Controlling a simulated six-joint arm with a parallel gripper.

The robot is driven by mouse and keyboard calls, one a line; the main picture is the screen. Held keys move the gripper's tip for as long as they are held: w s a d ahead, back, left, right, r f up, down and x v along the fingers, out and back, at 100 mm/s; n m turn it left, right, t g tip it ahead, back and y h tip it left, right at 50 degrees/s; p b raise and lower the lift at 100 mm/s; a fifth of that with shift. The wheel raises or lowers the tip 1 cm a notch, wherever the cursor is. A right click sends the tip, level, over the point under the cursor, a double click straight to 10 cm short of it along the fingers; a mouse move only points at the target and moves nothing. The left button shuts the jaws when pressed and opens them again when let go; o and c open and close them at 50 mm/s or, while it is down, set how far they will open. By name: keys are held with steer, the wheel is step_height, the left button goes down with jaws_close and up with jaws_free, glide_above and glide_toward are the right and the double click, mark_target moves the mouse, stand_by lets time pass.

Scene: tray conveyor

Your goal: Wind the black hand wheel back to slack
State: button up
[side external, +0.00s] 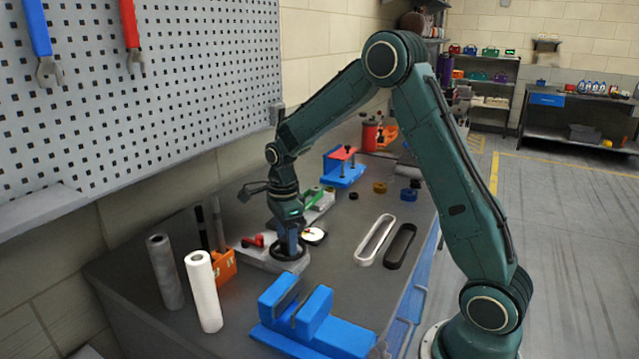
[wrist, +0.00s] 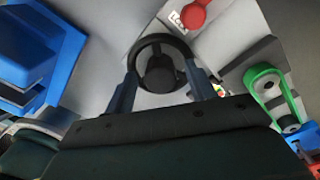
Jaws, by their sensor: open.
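The black hand wheel (side external: 291,254) sits on a light grey base (side external: 262,258) on the bench. In the wrist view the wheel (wrist: 158,42) shows as a dark ring with a round hub. My gripper (side external: 291,246) points down right over the wheel. In the wrist view its two blue-grey fingers (wrist: 161,72) are apart, one on each side of the wheel's near part. I cannot tell whether they touch the rim. A small white-faced dial (side external: 314,235) lies beside the wheel; my finger partly hides it in the wrist view. A green belt (wrist: 266,88) runs at the right there.
A blue vise (side external: 312,322) stands close in front of the wheel. A white roll (side external: 203,290), a grey roll (side external: 165,270) and an orange holder (side external: 222,266) stand left. A white loop (side external: 375,240) and a black loop (side external: 400,246) lie right. A red-topped blue fixture (side external: 342,168) stands behind.

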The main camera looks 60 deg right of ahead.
steer(key=c, duration=1)
steer(key=shift+o, duration=0.2)
